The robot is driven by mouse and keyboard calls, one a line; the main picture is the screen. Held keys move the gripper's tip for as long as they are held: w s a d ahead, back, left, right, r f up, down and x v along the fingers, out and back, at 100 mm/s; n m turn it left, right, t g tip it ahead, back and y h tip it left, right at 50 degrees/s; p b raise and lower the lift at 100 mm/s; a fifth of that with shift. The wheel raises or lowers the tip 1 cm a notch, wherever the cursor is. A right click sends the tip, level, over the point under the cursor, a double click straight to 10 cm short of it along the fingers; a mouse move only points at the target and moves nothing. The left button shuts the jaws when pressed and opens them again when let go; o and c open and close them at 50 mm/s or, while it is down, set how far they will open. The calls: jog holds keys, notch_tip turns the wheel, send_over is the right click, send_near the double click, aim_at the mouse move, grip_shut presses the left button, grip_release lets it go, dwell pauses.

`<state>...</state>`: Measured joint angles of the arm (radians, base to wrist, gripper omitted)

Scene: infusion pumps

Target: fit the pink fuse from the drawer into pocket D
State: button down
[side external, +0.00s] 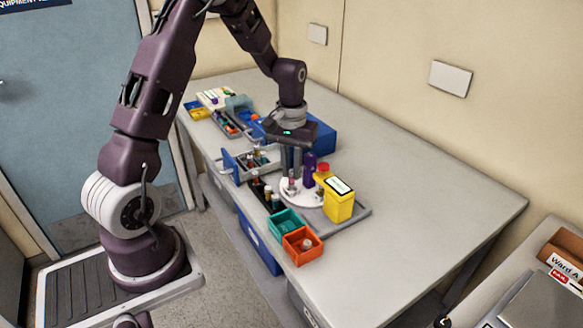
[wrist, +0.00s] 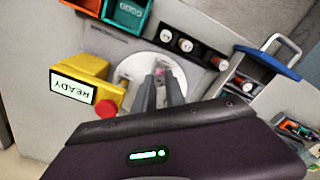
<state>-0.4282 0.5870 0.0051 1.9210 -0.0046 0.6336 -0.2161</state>
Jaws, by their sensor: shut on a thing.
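My gripper (wrist: 160,78) points down over a white round plate (wrist: 135,68) and is shut on a small pink piece, the pink fuse (wrist: 158,71), seen between the fingertips in the wrist view. In the side view my gripper (side external: 291,178) is low over the same plate (side external: 314,197), with the fuse (side external: 291,184) at its tips. I cannot tell whether the fuse touches the plate. Pocket letters are not readable, so pocket D cannot be picked out. The drawer (side external: 229,166) stands open with its blue front pulled out and several small items inside.
A yellow box (side external: 339,207) with a READY display and red button (wrist: 106,108) stands close beside the plate. A black rack of vials (wrist: 205,52), a teal bin (side external: 285,222) and an orange bin (side external: 302,246) are near. The right tabletop is clear.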

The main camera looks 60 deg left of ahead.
jog(key=shift+f, duration=1.05)
jog(key=c, duration=1.7)
grip_release()
jog(key=shift+r, duration=0.1)
jog(key=shift+r, duration=1)
jog(key=o, duration=0.6)
jog(key=shift+c, duration=0.2)
jog(key=shift+r, duration=1.2)
